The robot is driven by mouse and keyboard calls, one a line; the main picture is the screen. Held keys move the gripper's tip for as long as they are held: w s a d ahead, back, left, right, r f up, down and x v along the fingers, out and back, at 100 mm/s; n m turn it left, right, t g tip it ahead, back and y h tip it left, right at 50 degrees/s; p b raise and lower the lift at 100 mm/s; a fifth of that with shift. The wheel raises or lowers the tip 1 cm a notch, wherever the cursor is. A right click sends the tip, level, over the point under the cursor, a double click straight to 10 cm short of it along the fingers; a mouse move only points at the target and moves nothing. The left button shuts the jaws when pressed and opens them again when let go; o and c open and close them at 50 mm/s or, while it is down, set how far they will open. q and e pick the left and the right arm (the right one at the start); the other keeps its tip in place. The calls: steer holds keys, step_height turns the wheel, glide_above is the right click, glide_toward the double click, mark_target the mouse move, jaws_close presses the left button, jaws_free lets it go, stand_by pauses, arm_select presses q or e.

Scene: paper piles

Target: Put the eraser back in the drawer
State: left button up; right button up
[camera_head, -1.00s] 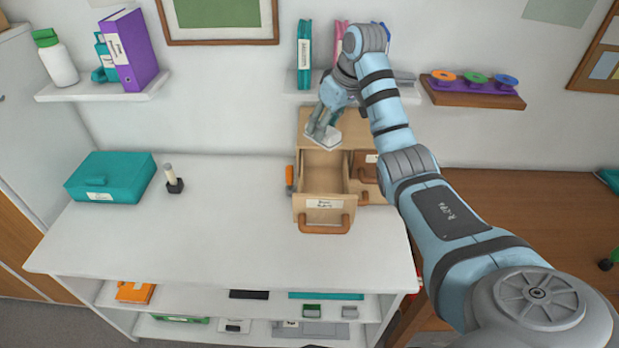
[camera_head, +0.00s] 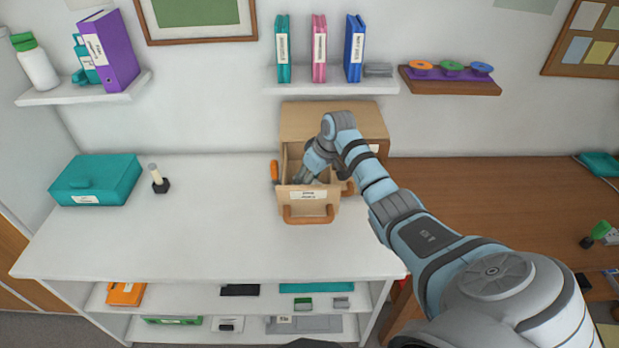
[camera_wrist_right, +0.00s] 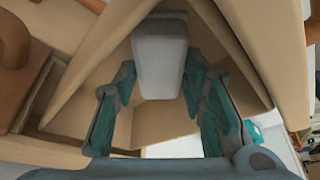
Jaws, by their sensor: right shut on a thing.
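The wooden drawer unit (camera_head: 340,117) stands against the wall on the white counter. Its left drawer (camera_head: 310,206) is pulled out, with a label and a brown handle on the front. My right gripper (camera_head: 304,177) reaches down into that open drawer from above. In the right wrist view my right gripper (camera_wrist_right: 159,82) is shut on the pale grey-white eraser (camera_wrist_right: 160,52), with the drawer's wooden walls around it. The eraser is hidden in the head view by the gripper and drawer. My left gripper is not in view.
An orange-handled tool (camera_head: 275,172) is at the drawer's left side. A teal box (camera_head: 97,180) and a small black-based stamp (camera_head: 159,179) are on the counter's left. A shelf with upright binders (camera_head: 319,48) hangs above. The middle of the counter (camera_head: 205,230) is clear.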

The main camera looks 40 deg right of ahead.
steer(key=o, duration=0.9)
steer(key=shift+o, duration=1.1)
steer(key=shift+d, duration=0.1)
steer(key=shift+w+f, duration=0.15)
steer(key=shift+w, duration=0.05)
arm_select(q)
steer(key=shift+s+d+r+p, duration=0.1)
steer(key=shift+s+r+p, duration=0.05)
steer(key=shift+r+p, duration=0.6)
arm_select(e)
steer(key=v, duration=1.2)
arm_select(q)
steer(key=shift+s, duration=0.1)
